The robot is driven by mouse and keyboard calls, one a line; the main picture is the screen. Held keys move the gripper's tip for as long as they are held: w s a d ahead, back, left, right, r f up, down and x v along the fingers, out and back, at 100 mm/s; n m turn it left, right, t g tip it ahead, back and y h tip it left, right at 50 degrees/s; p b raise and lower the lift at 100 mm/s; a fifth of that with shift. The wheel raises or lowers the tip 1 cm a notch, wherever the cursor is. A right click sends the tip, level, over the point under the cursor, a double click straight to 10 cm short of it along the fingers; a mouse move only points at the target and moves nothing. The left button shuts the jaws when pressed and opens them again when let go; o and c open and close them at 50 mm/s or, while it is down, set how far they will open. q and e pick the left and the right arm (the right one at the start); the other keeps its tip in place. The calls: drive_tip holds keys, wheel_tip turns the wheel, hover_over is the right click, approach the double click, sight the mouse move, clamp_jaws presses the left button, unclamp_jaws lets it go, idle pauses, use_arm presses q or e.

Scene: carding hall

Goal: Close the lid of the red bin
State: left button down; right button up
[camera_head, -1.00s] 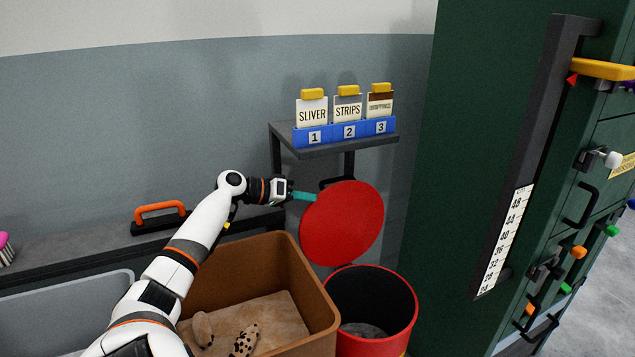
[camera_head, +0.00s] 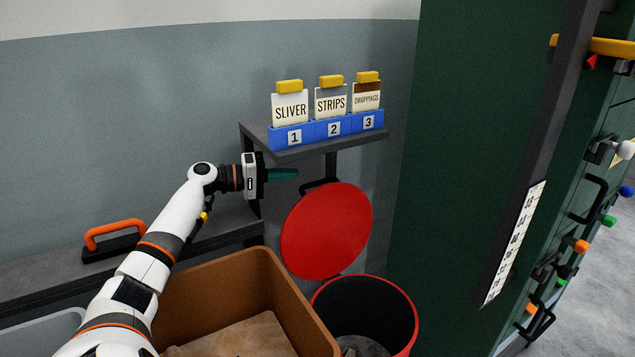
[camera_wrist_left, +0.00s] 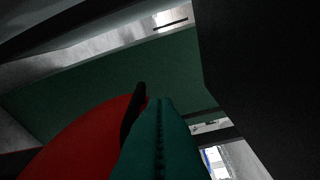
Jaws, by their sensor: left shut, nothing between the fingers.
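The red bin (camera_head: 402,342) stands beside the brown box, with grey material inside it. Its round red lid (camera_head: 327,232) is open, raised nearly upright at the back of the rim. A dark handle (camera_head: 318,184) shows at the lid's top edge. My left gripper (camera_head: 296,174) is shut and empty, above and to the left of the lid, just below the shelf. In the left wrist view the teal fingers (camera_wrist_left: 158,140) are together, with the red lid (camera_wrist_left: 85,145) and its dark handle (camera_wrist_left: 132,112) close beside them. I cannot tell whether they touch. My right gripper is not in view.
A dark shelf (camera_head: 315,148) with blue numbered card holders (camera_head: 330,127) is just above my left gripper. A brown box (camera_head: 215,285) stands left of the bin. A tall green cabinet (camera_head: 455,190) closes off the right. An orange-handled tool (camera_head: 120,234) lies on the bench.

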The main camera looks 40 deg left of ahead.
sight(319, 184)
use_arm(q)
drive_tip(key=w+d, duration=0.1)
drive_tip(key=d, duration=0.1)
drive_tip(key=w+d+f, duration=0.1)
drive_tip(key=d, duration=0.1)
drive_tip(key=w+d+p, duration=0.1)
drive_tip(key=w+d, duration=0.1)
drive_tip(key=shift+w+d+f, duration=0.1)
drive_tip(key=shift+d+f, duration=0.25)
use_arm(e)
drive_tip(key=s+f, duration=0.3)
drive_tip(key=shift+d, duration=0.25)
use_arm(q)
drive_tip(key=shift+f, duration=0.1)
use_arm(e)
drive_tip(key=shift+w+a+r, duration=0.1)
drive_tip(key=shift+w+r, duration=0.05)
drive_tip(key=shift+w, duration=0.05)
